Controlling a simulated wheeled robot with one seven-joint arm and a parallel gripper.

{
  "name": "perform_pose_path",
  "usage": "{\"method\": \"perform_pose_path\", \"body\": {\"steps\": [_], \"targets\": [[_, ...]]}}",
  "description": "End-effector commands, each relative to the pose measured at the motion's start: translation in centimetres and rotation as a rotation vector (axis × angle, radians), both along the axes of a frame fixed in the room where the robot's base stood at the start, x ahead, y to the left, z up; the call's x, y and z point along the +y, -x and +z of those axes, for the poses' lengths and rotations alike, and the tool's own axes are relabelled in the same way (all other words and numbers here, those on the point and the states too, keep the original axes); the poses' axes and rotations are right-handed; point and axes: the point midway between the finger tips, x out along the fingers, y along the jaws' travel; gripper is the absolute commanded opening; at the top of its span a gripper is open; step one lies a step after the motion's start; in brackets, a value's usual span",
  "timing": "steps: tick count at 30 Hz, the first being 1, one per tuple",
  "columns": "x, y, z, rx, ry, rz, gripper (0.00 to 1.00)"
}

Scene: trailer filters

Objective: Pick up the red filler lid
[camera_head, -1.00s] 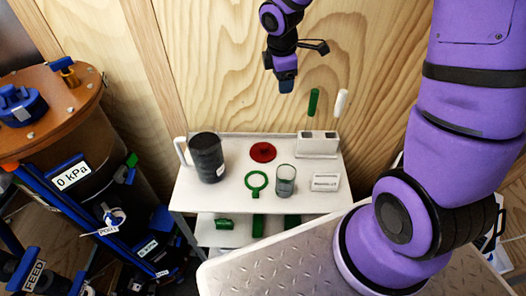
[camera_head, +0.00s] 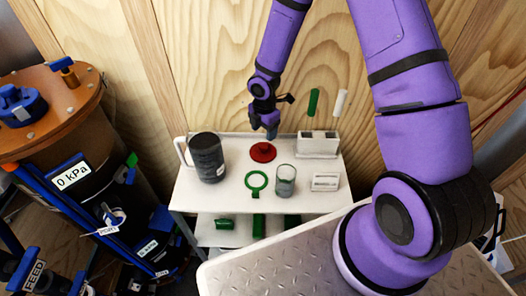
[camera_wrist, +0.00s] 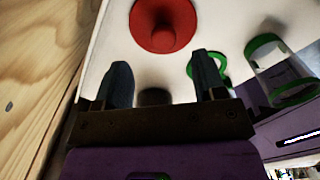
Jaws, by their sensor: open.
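The red filler lid (camera_head: 263,152) is a round red disc with a raised knob, lying on the top shelf of the white cart (camera_head: 236,200) near its back edge. In the wrist view the red lid (camera_wrist: 165,24) is at the top centre, just beyond the fingertips. My gripper (camera_head: 271,132) is just above and behind the lid in the head view. In the wrist view my gripper (camera_wrist: 162,75) has its two dark fingers apart with nothing between them. A gap shows between the fingers and the lid.
A dark jug (camera_head: 207,158) stands left of the lid. A green ring tool (camera_head: 256,182), a glass (camera_head: 286,181) and a small labelled block (camera_head: 325,182) are in front. A white holder (camera_head: 317,144) stands at right. The wooden wall (camera_head: 205,60) rises close behind the cart.

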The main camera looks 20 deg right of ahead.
Motion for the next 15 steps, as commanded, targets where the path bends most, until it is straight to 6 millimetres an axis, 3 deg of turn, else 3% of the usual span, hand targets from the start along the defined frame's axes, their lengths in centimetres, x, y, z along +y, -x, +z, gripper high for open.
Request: {"method": "perform_pose_path", "body": {"steps": [3,11,15], "targets": [[0.1,0.1,-1.5,0.002,0.001,0.001,0.64],[0.3,0.3,-3.2,0.002,0.001,0.001,0.64],[0.6,0.6,-5.2,0.002,0.002,0.001,0.64]]}}
